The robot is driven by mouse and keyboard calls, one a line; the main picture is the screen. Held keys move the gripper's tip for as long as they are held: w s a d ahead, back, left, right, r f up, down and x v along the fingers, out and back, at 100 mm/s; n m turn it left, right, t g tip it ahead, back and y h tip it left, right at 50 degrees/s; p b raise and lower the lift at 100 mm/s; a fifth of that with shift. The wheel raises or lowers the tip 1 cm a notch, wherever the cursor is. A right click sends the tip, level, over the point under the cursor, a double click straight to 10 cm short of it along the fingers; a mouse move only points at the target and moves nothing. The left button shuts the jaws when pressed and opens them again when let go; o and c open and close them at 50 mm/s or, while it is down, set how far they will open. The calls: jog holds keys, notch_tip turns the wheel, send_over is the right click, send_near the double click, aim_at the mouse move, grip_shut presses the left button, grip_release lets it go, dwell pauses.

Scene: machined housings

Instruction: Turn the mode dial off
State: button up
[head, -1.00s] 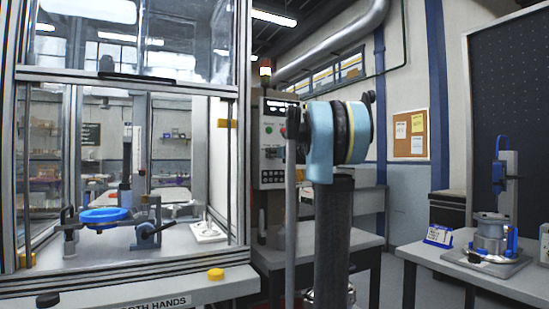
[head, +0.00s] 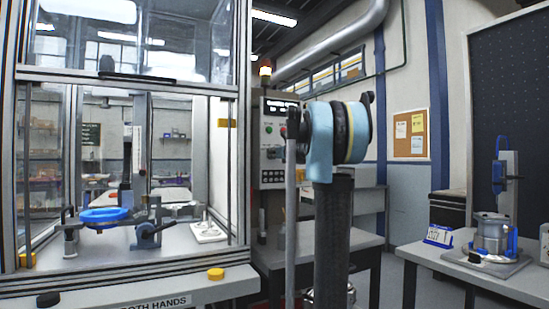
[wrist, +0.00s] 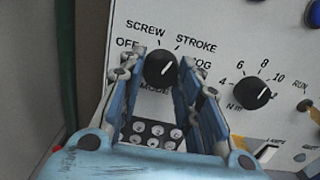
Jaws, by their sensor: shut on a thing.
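The mode dial (wrist: 159,67) is a round black knob with a white pointer line, on a pale panel in the wrist view. Its pointer slants to the upper right, between the printed STROKE and JOG and away from OFF at its left. My gripper (wrist: 160,76) has one blue-grey finger on each side of the dial and is shut on it. The fingers partly cover the words JOG and MODE. In the head view the control panel (head: 271,150) stands behind my arm, and the dial and my gripper are hidden there.
A second black dial (wrist: 251,93), numbered, sits to the right, with a RUN toggle (wrist: 305,105) beyond it. A block of round sockets (wrist: 151,134) lies below the mode dial. In the head view a glazed enclosure (head: 240,130) stands left of the panel and a bench (head: 500,282) at right.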

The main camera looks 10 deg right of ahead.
jog(key=n, duration=1.3)
jog(key=shift+d+n, duration=0.1)
jog(key=shift+n, duration=0.2)
jog(key=shift+s+n, duration=0.1)
jog(key=shift+n, duration=1.8)
jog(key=shift+c, duration=0.2)
jog(key=o, duration=1.1)
